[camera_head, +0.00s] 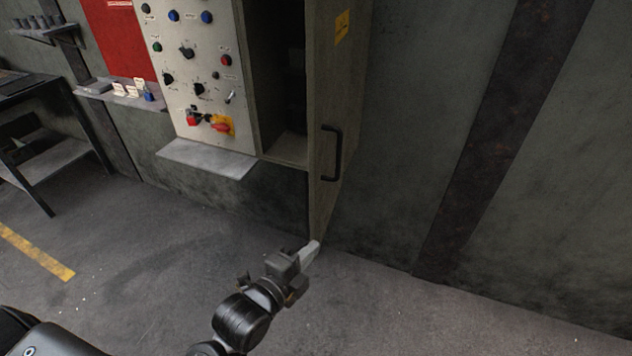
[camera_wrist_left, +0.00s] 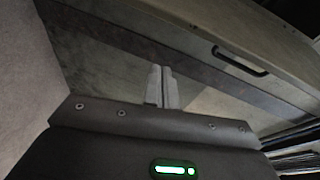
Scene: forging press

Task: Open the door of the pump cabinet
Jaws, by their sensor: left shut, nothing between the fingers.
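The pump cabinet (camera_head: 286,148) stands at the wall, right of the control panel, with a dark inside showing. Its door (camera_head: 338,85) is swung open toward me and seen nearly edge-on, with a yellow label near the top. The black handle (camera_head: 331,153) is on the door's right-hand face; it also shows in the left wrist view (camera_wrist_left: 240,64). My left gripper (camera_head: 314,247) is shut and empty, just below the door's lower edge in the picture. In the left wrist view its fingers (camera_wrist_left: 161,86) are together, away from the handle. I cannot tell whether they touch the door. My right gripper is not in view.
The control panel (camera_head: 190,75) with knobs and a red-and-yellow switch is left of the cabinet, with a ledge (camera_head: 206,158) below it. A table (camera_head: 45,150) stands at the far left. The floor (camera_head: 150,270) in front is clear.

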